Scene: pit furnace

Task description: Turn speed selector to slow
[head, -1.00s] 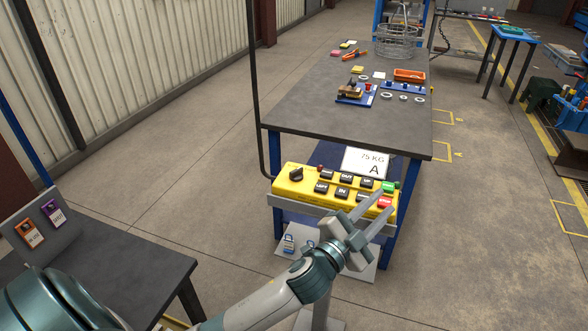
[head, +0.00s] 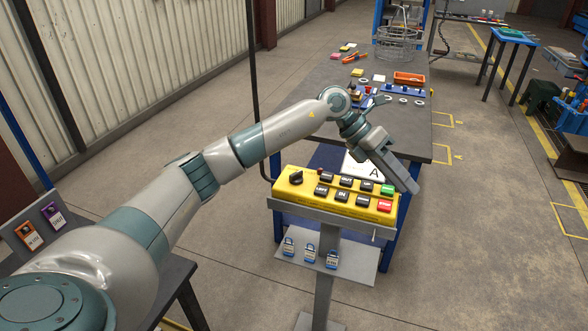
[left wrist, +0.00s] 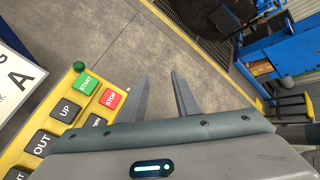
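The yellow control box (head: 310,190) stands on a grey stand. The speed selector, a black rotary knob (head: 296,178), is at the box's left end; its setting marks are too small to read. My left gripper (head: 414,188) points down at the box's right end, by the green START button (head: 387,190) and red STOP button (head: 384,206), far from the knob. In the left wrist view its two fingers (left wrist: 160,88) are apart with only floor between them. That view shows the START button (left wrist: 86,83) and STOP button (left wrist: 112,99), but not the knob. My right gripper is not in view.
Several black buttons (head: 342,195) lie between the knob and the START and STOP buttons. A white card marked A (head: 374,171) stands behind the box. A shelf with padlocks (head: 331,258) is below. A thin dark pole (head: 254,90) rises behind the box's left end.

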